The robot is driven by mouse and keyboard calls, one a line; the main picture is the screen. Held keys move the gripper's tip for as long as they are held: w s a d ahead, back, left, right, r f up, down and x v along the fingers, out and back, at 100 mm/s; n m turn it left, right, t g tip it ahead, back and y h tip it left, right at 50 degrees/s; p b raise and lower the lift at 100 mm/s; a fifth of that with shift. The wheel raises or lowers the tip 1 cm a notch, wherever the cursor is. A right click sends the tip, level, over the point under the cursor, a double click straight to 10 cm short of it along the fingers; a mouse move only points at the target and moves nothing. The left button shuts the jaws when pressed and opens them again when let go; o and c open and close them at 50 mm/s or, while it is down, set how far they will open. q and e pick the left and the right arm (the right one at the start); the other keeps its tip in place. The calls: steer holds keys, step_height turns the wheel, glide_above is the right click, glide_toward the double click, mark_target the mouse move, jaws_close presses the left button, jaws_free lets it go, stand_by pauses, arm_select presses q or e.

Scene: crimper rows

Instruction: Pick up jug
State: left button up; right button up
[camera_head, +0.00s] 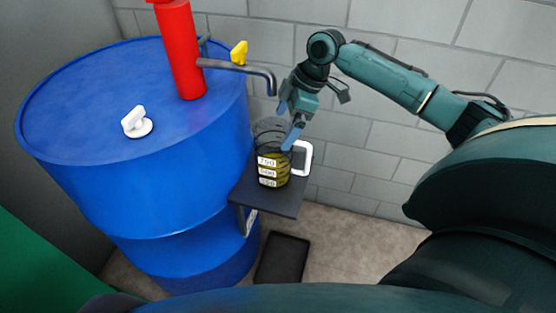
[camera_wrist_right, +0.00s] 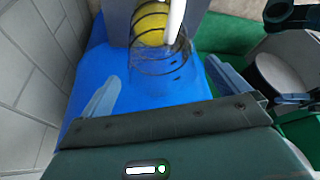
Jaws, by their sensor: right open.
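The jug (camera_head: 270,166) is clear with dark rings, white number labels, yellow liquid low inside and a white handle (camera_head: 307,158) on its right side. It stands upright on a small dark shelf (camera_head: 285,207) beside the blue drum. My right gripper (camera_head: 290,122) is open, just above the jug's rim and handle side. In the right wrist view the jug (camera_wrist_right: 160,55) and its white handle show ahead, between my two spread blue fingers (camera_wrist_right: 165,72). I cannot tell whether a finger touches the jug. My left gripper is not in view.
A large blue drum (camera_head: 90,90) stands left of the jug. A red pump (camera_head: 180,55) on it has a grey spout (camera_head: 245,68) reaching out above the jug. A block wall (camera_head: 365,150) is close behind. A black tray (camera_head: 283,258) lies on the floor below.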

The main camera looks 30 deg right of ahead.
mark_target(276, 137)
steer(key=b+x, duration=0.1)
steer(key=x, duration=0.4)
steer(key=shift+w+a+f, duration=0.1)
steer(key=shift+f, duration=0.2)
steer(key=shift+c, duration=0.2)
steer(key=c, duration=1.2)
steer(key=shift+r, duration=0.1)
steer(key=shift+c, duration=0.3)
steer(key=shift+r, duration=0.15)
